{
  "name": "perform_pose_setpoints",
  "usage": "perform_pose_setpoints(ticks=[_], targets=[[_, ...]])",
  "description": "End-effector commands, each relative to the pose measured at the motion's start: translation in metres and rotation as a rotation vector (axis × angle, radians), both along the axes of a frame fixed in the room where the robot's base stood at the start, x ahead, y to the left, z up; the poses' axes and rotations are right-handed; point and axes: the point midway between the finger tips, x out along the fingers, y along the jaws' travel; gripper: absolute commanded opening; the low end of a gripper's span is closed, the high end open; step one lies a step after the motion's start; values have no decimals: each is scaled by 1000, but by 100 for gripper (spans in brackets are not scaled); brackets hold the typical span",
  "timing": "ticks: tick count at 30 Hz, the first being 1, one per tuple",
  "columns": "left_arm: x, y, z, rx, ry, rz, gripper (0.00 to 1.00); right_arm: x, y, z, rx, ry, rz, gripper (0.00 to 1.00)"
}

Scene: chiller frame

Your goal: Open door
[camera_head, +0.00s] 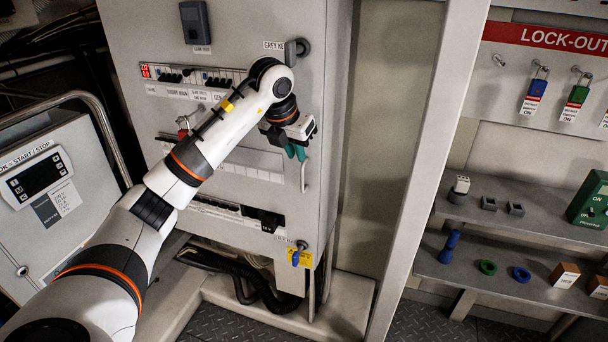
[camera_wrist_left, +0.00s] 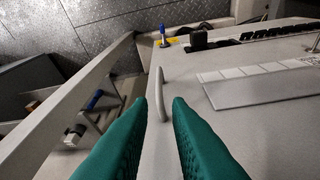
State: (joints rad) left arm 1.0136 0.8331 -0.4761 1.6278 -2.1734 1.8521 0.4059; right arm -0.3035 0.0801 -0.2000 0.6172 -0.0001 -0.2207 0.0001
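The grey cabinet door (camera_head: 120,80) carries rows of black switches and labels and looks closed. A slim, pale vertical handle (camera_head: 303,178) stands near its right edge, and the handle also shows in the left wrist view (camera_wrist_left: 158,92). My left gripper (camera_head: 296,152) has green fingers and is at the handle's upper end. In the left wrist view my left gripper (camera_wrist_left: 160,101) is open, with the handle lined up in the gap between the fingers. I cannot tell whether the fingers touch it. My right gripper is not in view.
A blue key with a yellow tag (camera_head: 300,257) sits low on the cabinet. A pale upright post (camera_head: 425,170) stands to its right. Beyond are shelves (camera_head: 545,205) with small parts under a red lock-out sign (camera_head: 560,38). A start/stop box (camera_head: 40,180) is at left.

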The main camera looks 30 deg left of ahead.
Motion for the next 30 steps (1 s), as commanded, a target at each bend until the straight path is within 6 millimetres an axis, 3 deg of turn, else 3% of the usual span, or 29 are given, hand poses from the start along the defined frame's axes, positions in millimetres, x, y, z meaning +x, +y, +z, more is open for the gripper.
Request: perform_pose_setpoints(ticks=[9,15,27,30], targets=[[24,0,-60,-5,5,-1,17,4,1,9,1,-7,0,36],[34,0,-83,-6,2,-1,17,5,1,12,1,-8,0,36],[38,1,-91,-3,0,-2,17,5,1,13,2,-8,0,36],[37,1,-91,-4,0,-3,2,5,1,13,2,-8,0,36]])
